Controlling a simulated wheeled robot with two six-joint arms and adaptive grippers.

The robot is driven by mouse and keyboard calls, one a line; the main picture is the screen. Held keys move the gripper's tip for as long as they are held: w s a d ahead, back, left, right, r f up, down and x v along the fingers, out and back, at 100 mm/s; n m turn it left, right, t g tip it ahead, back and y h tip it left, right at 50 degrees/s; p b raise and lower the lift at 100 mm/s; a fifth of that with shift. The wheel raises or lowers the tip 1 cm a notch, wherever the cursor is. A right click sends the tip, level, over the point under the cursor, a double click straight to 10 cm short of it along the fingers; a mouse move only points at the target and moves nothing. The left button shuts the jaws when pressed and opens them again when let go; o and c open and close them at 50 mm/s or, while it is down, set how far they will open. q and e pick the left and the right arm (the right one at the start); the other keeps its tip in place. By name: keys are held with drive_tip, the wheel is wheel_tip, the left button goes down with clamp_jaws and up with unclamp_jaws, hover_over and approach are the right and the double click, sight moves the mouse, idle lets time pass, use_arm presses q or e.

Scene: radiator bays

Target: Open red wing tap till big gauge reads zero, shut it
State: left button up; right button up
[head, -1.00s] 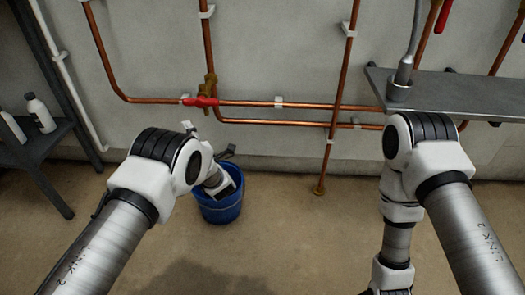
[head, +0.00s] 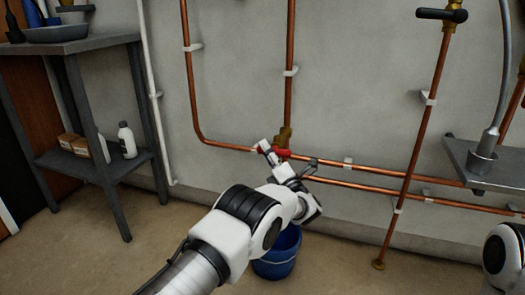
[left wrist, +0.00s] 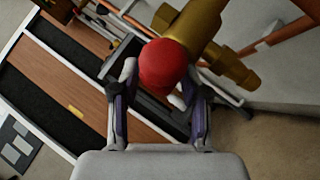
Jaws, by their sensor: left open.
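The red wing tap (head: 283,152) sits on a brass valve body (head: 284,136) on the copper pipe at the wall. My left gripper (head: 288,157) is open at the tap, with one finger on each side of it in the head view. In the left wrist view, the rounded red end of the tap (left wrist: 162,66) lies between the two open fingers of the gripper (left wrist: 160,90), with the brass body (left wrist: 200,25) behind it. I cannot tell whether the fingers touch the tap. No gauge shows. My right gripper is out of view.
A blue bucket (head: 277,258) stands on the floor below the tap, partly behind my left arm. Copper pipes run along the wall. A dark shelf unit (head: 88,120) with bottles stands at left. A grey wall shelf (head: 462,162) is at right. A black-handled valve (head: 441,15) is at upper right.

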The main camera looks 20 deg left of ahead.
use_arm(q)
drive_tip(key=x, duration=0.3)
drive_tip(key=shift+b, duration=0.4)
clamp_jaws()
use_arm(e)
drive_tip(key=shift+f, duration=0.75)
